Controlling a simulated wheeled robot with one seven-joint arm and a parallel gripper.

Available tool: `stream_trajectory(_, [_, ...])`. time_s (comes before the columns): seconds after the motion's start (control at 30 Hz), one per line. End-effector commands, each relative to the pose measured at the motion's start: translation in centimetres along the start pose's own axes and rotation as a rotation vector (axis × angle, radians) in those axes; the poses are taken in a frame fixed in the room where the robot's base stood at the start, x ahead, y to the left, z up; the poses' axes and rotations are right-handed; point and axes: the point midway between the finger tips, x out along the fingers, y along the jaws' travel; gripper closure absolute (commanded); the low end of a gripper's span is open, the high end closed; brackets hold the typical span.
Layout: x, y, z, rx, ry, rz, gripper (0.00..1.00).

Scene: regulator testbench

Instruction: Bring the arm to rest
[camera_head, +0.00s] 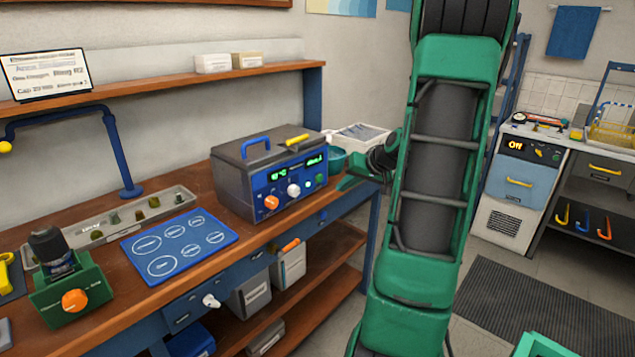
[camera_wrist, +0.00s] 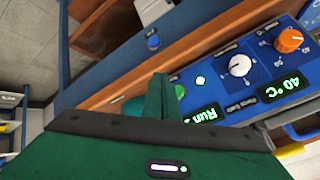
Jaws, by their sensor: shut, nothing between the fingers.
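My green arm (camera_head: 432,170) stands upright in the middle of the head view, folded in front of the room. My gripper (camera_head: 346,183) reaches out to the left of it, near the right end of the bench, just right of the grey-and-blue regulator unit (camera_head: 270,172). In the wrist view my gripper (camera_wrist: 163,82) is shut and empty, its fingers together beside the unit's blue front panel (camera_wrist: 255,85). I cannot tell how wide the gap to the panel is. The panel appears upside down there, with an orange knob (camera_wrist: 288,40), a white knob (camera_wrist: 240,66) and lit green displays.
A white tray (camera_head: 362,136) and a teal bowl (camera_head: 336,158) sit behind my gripper. The wooden bench (camera_head: 190,262) carries a blue mat (camera_head: 180,244), a parts tray (camera_head: 120,215) and a green device (camera_head: 72,290). Open floor with a dark mat (camera_head: 545,308) lies at right.

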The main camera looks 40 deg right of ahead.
Motion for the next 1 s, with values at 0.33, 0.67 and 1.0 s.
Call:
stream_trajectory(0.33, [0.0,0.0,0.0,0.001,0.0,0.0,1.0])
stream_trajectory(0.67, [0.0,0.0,0.0,0.001,0.0,0.0,1.0])
stream_trajectory(1.0, [-1.2,-4.0,4.3,-0.069,-0.141,0.074,1.0])
